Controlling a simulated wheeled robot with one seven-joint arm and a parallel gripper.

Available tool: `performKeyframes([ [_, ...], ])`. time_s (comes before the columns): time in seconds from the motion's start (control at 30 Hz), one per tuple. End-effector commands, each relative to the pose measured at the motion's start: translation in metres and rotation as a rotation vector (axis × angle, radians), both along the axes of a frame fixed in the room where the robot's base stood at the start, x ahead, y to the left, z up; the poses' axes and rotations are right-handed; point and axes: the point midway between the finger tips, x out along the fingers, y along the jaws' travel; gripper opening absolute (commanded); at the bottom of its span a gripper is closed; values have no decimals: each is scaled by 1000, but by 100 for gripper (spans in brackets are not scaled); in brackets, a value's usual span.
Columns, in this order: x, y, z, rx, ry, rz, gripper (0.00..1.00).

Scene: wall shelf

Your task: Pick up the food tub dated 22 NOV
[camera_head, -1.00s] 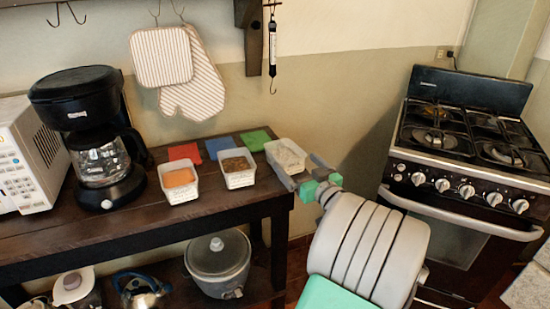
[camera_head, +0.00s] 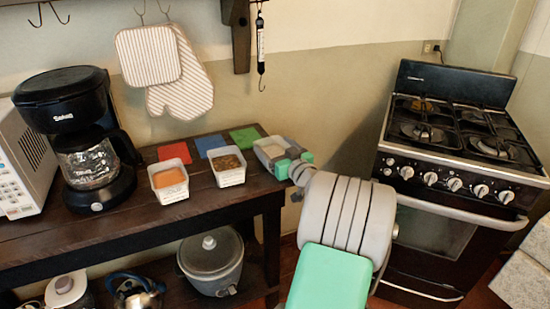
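Three white tubs stand on the dark wooden table: one with orange food (camera_head: 169,178), one with brown food (camera_head: 228,168), and one with pale food (camera_head: 266,150) at the right end. Their labels are too small to read, so I cannot tell which is dated 22 NOV. My gripper (camera_head: 284,155) is at the right end of the table, its grey fingers at the pale-food tub and partly covering it. I cannot tell whether the fingers touch or grip this tub.
Red (camera_head: 174,152), blue (camera_head: 209,144) and green (camera_head: 245,136) squares lie behind the tubs. A coffee maker (camera_head: 70,115) and microwave (camera_head: 22,165) stand at left. A pot (camera_head: 211,262) sits on the lower shelf. A stove (camera_head: 450,185) stands at right.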

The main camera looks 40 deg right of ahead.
Motion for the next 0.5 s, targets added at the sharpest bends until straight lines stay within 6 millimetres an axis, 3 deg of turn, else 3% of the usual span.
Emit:
performKeyframes([
  [0.5, -1, 0, 0, 0, 0, -1, 42],
])
